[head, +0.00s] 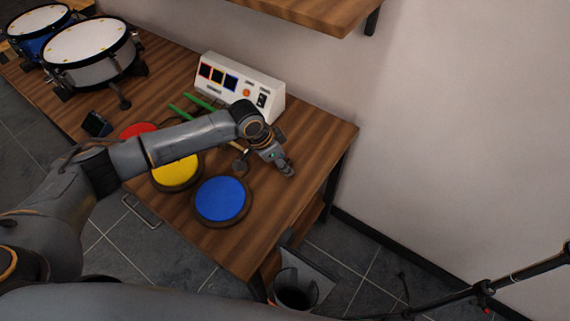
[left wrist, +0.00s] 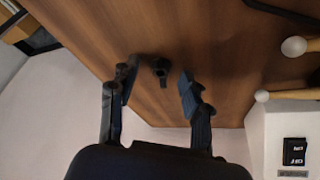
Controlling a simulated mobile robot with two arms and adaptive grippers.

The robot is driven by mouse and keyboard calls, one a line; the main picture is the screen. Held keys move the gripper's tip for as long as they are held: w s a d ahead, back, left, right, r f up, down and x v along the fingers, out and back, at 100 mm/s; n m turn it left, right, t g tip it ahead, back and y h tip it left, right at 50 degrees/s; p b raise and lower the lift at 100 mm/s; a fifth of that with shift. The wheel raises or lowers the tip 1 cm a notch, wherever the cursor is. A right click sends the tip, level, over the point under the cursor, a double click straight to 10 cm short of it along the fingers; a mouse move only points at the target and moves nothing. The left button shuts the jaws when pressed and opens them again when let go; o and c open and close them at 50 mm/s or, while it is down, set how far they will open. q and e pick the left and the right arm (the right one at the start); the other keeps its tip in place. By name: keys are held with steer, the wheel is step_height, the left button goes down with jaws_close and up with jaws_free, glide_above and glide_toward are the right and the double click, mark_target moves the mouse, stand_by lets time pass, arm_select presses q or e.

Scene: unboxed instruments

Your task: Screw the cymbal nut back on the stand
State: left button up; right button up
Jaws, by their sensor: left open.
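My left gripper (head: 288,171) is over the right part of the wooden table in the head view. In the left wrist view its two fingers are apart, with the gripper (left wrist: 157,84) open. A small dark piece, probably the cymbal nut (left wrist: 161,69), shows between and just beyond the fingertips against the table top. I cannot tell if a finger touches it. In the head view I cannot make the nut out. A thin black pole with a red detail, possibly part of the cymbal stand (head: 510,278), slants in at the lower right. My right gripper is out of view.
The table (head: 310,145) holds a white control box (head: 240,85), green drumsticks (head: 192,103), red, yellow (head: 176,172) and blue (head: 221,199) pads, and drums (head: 88,50). A shelf (head: 320,8) hangs above. A dark bin (head: 293,292) stands below the front edge.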

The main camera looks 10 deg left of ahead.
arm_select(q)
steer(key=c, duration=1)
steer(key=shift+o, duration=0.2)
steer(key=shift+r, duration=0.15)
steer(key=shift+r, duration=0.2)
step_height(320, 180, up, 2)
steer(key=shift+r, duration=0.1)
steer(key=s+a+r, duration=0.1)
steer(key=s+r, duration=0.9)
steer(key=s, duration=0.4)
steer(key=shift+a, duration=0.35)
steer(key=shift+r, duration=0.1)
